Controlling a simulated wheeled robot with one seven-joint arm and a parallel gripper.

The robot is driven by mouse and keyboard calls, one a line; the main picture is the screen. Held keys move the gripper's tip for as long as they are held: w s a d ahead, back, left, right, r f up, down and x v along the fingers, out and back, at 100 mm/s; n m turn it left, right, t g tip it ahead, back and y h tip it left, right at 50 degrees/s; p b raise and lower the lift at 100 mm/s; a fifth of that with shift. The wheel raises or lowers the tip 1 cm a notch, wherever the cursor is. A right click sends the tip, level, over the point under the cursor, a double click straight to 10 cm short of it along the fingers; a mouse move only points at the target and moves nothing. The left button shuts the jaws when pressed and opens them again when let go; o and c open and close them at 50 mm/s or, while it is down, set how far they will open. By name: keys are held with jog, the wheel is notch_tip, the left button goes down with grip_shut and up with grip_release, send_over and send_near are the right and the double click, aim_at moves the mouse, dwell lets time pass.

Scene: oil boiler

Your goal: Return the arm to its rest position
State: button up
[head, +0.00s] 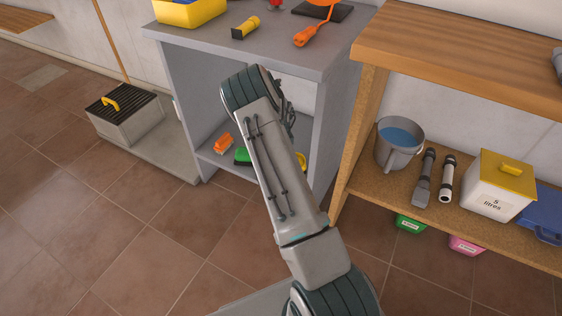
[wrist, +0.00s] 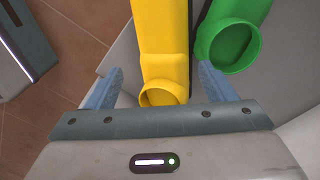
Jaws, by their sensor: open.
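My arm (head: 270,165) reaches out over the floor toward a grey open cabinet (head: 185,85), its elbow bent in front of the opening. My gripper (wrist: 160,70) shows in the wrist view with its two blue fingers spread wide. It is mostly hidden behind the arm in the head view. A yellow hollow-ended object (wrist: 160,45) appears between the fingers, and no finger visibly grips it. A green hollow-ended object (wrist: 232,42) lies at the right, close to the right finger. I cannot tell how far below the fingers they are.
Orange (head: 223,142), green (head: 242,156) and yellow (head: 301,162) items sit on the cabinet's low shelf. A wooden shelf unit (head: 365,120) stands close on the right, holding a bucket (head: 398,158) and a yellow-lidded container (head: 497,200).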

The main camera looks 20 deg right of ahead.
jog(key=shift+s+d+r, duration=0.15)
jog(key=shift+r, duration=0.05)
jog(key=s+a+r+n+t+y+p, duration=0.1)
jog(key=s+a+r+n, duration=0.35)
jog(key=a+r, duration=0.5)
jog(key=s+a+r+n+y, duration=0.1)
jog(key=s+a+r+n, duration=0.35)
jog(key=r, duration=0.75)
jog(key=s+r+n+p, duration=0.3)
jog(key=s+r+p, duration=0.4)
jog(key=r+p, duration=0.3)
jog(key=s+a+r+n+t+h+p, duration=0.1)
jog(key=s+r+n+p, duration=0.2)
jog(key=s+r+p, duration=0.5)
jog(key=s+a+r+n+h+p, duration=0.1)
jog(key=s+r+n+p, duration=0.3)
jog(key=r, duration=2.1)
jog(key=s+p, duration=0.4)
jog(key=p, duration=0.5)
jog(key=shift+r+t, duration=0.15)
jog(key=shift+t, duration=0.25)
